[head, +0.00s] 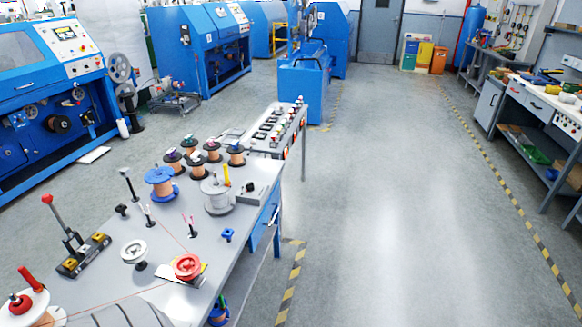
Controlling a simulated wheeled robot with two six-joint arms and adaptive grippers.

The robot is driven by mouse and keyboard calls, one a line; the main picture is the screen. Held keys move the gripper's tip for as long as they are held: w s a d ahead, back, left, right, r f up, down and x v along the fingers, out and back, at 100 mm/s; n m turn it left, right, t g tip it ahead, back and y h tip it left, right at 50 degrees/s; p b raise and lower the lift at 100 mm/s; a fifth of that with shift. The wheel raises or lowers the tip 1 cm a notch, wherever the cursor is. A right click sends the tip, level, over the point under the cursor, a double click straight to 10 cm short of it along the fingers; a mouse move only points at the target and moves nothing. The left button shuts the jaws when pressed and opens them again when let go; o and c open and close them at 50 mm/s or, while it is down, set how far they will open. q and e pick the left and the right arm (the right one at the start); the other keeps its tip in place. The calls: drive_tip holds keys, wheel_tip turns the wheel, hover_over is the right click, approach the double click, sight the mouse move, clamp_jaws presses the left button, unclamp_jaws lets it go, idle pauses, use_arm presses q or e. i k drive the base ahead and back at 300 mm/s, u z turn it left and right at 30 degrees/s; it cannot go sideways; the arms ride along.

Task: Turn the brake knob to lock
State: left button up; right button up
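I cannot tell for sure which part is the brake knob. On the grey bench (110,235) at the lower left, a red wheel-shaped part (187,266) sits over a small pale and yellow plate. At the bottom left corner, a white round part (42,300) carries a red cone-shaped knob (20,303) and a red handle (30,279). A lever with a red ball top (47,199) stands on a black and yellow block (84,255). A white pulley (134,252) stands between them. A thin copper-coloured wire runs across the bench.
A blue spool (160,178), a grey spool (216,196) and several copper spools (190,152) stand farther back on the bench. A narrow table (277,128) with small parts adjoins it. Blue machines (55,85) line the left. The floor (390,200) to the right is clear.

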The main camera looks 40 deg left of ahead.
sight(250, 187)
drive_tip(key=u, duration=0.1)
drive_tip(key=i, duration=1.2)
drive_tip(key=u, duration=1.25)
drive_tip(key=i, duration=0.8)
drive_tip(key=u, duration=0.8)
